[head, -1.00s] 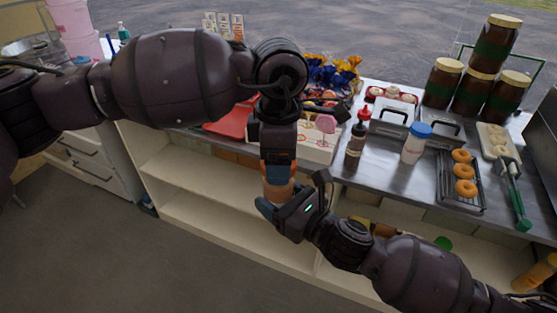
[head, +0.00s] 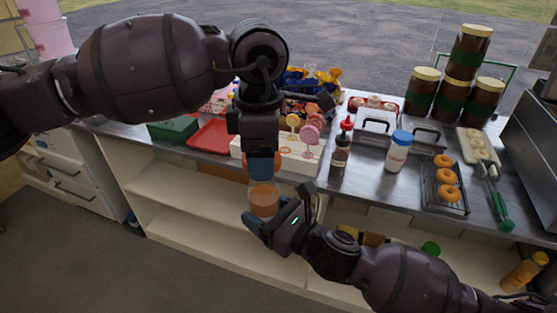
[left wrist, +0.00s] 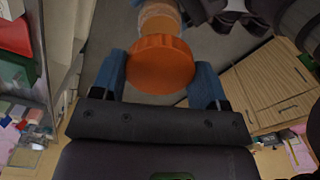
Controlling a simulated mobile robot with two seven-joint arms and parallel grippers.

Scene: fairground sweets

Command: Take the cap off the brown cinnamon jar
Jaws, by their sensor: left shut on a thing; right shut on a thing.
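The brown cinnamon jar (head: 264,201) is upright in my right gripper (head: 267,214), in front of the counter and above the floor. It also shows beyond the cap in the left wrist view (left wrist: 158,20). The orange ribbed cap (left wrist: 160,64) sits between the blue fingers of my left gripper (left wrist: 160,78), which is shut on it. In the head view my left gripper (head: 262,168) points down just above the jar, and its fingers mostly hide the cap. The jar's top shows bare below those fingers, and the cap looks apart from it.
The counter behind holds a red tray (head: 208,138), a squeeze bottle (head: 341,155), a blue-capped shaker (head: 398,155), a doughnut rack (head: 430,200) and stacked dark jars (head: 460,93). Cream shelves (head: 190,220) lie below. Open floor (head: 80,245) is at the lower left.

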